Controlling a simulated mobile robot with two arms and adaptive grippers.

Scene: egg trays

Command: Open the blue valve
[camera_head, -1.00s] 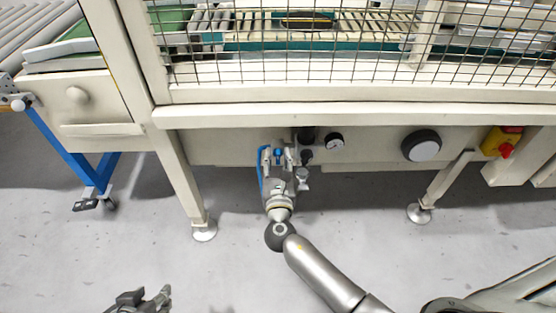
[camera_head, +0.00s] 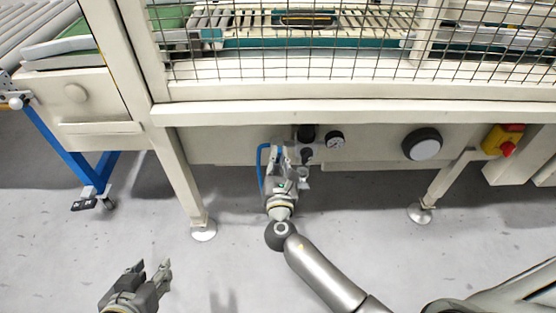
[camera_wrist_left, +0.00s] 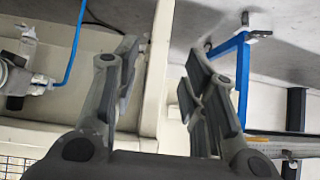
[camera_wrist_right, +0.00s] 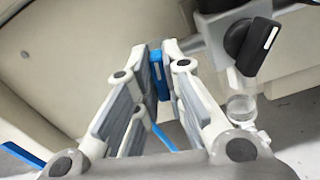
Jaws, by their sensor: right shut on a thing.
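The blue valve handle (camera_wrist_right: 159,76) shows between the fingertips of my right gripper (camera_wrist_right: 160,66) in the right wrist view. The fingers are shut on it. In the head view this right gripper (camera_head: 279,152) is under the machine's front panel and largely hides the valve. My left gripper (camera_head: 149,268) is open and empty above the floor at the lower left, well away from the valve. Its spread fingers also show in the left wrist view (camera_wrist_left: 160,75).
A black-handled valve (camera_wrist_right: 252,46) sits close beside my right gripper. A blue hose (camera_head: 261,168) runs on its other side. Machine legs (camera_head: 184,180) stand at both sides.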

